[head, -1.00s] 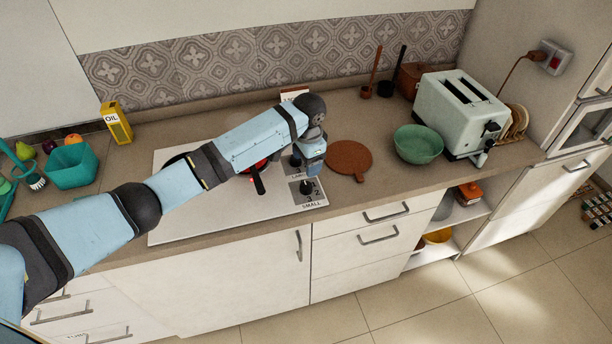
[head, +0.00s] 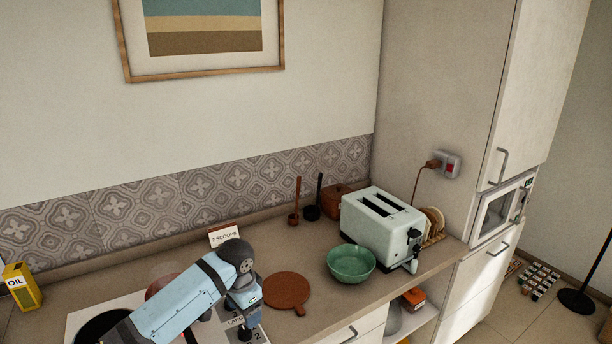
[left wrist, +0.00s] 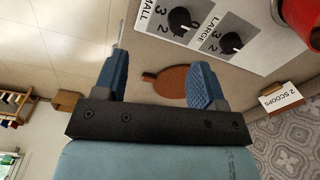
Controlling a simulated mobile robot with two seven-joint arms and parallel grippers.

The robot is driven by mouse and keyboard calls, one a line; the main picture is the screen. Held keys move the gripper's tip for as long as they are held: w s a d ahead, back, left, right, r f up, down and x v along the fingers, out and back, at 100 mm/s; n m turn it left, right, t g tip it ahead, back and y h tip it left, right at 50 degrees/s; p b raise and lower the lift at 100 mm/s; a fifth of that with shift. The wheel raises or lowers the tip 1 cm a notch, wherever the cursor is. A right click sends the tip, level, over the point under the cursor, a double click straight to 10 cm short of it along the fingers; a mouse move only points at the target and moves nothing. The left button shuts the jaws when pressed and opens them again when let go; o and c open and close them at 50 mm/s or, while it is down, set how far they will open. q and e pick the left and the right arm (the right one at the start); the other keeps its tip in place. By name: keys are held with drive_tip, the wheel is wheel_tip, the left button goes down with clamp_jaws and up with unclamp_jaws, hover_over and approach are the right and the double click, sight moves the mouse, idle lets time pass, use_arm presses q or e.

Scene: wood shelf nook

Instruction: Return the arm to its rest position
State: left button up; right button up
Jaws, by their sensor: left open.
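My left arm reaches in from the bottom left of the head view. Its gripper (head: 247,302) hangs over the knob panel (head: 240,325) of the white cooktop (head: 75,322). In the left wrist view the gripper (left wrist: 158,72) has its two blue fingers spread apart with nothing between them. Two black knobs (left wrist: 180,20) on the panel, marked SMALL and LARGE, show beyond the fingers, apart from them. My right gripper is not in view.
A round brown board (head: 287,290) lies right of the gripper. A green bowl (head: 351,264) and a pale toaster (head: 381,228) stand farther right. A "2 SCOOPS" card (head: 224,236) stands behind the wrist. A yellow oil box (head: 21,287) is at the left.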

use_arm(q)
drive_tip(key=s+d+f+n+t+h, duration=0.1)
drive_tip(key=s+f, duration=0.2)
drive_tip(key=s, duration=0.5)
drive_tip(key=s+d+f+n+h, duration=0.1)
drive_tip(key=s+d+f, duration=0.15)
drive_tip(key=s, duration=0.65)
drive_tip(key=s+a+r+n+t+y, duration=0.1)
drive_tip(key=s+a+n, duration=0.1)
drive_tip(key=s+a, duration=0.6)
drive_tip(key=s+a+r+n+t+y, duration=0.1)
drive_tip(key=s+a+n, duration=0.25)
drive_tip(key=s, duration=0.85)
drive_tip(key=w+d+f+m+t+h, duration=0.1)
drive_tip(key=w+d+f+t, duration=0.1)
drive_tip(key=f, duration=0.4)
drive_tip(key=w+d+f+t+h, duration=0.2)
drive_tip(key=w+d+f+t, duration=0.1)
drive_tip(key=f+t, duration=0.2)
wheel_tip(320, 180, down, 2)
drive_tip(key=shift+w+d+f+m, duration=0.1)
drive_tip(key=shift+w+d+m, duration=0.2)
drive_tip(key=shift+w+m, duration=0.05)
